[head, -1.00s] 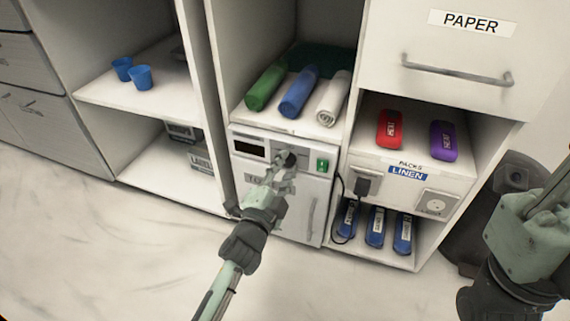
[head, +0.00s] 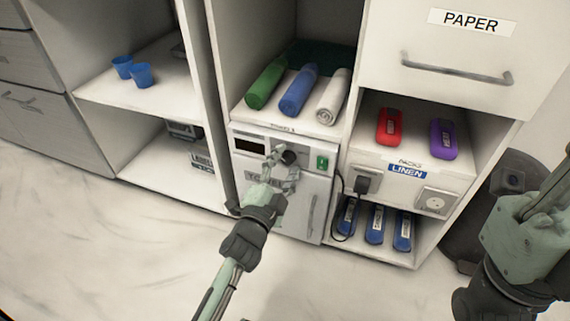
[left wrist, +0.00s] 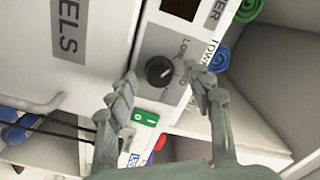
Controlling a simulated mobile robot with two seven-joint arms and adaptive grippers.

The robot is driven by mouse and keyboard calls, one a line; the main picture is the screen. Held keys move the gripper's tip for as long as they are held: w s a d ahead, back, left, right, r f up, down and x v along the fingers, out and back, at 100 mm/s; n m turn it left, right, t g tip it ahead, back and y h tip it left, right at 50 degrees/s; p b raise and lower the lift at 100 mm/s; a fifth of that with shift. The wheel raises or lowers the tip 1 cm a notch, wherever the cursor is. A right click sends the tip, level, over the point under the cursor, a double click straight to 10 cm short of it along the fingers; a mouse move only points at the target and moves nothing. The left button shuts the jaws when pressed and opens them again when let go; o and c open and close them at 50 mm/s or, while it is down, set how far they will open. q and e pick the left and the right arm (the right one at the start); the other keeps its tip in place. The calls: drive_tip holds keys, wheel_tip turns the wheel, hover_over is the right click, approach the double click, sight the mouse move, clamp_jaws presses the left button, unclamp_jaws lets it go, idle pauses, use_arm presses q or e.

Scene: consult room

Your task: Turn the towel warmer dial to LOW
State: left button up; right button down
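The towel warmer (head: 297,211) is a white box with a dark display, a green switch (head: 322,163) and a TOWELS label, low in the cabinet. Its round black dial (head: 289,157) is on the upper front and shows closer in the left wrist view (left wrist: 158,72). LOW is printed beside the dial; other lettering is partly hidden by a finger. I cannot tell which mark the dial points to. My left gripper (head: 284,169) is open and empty, just in front of the panel. In the left wrist view its fingers (left wrist: 162,76) flank the dial, apart from it. My right gripper is out of view.
Rolled green, blue and white towels (head: 298,92) lie on the shelf above the warmer. A black plug and cord (head: 362,185) hang right of it. A drawer labelled PAPER (head: 450,60) is above right. The floor in front is clear.

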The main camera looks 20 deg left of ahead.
use_arm(q)
drive_tip(key=shift+r, duration=0.2)
wheel_tip(320, 180, up, 10)
drive_tip(key=shift+f, duration=0.15)
idle(0.5)
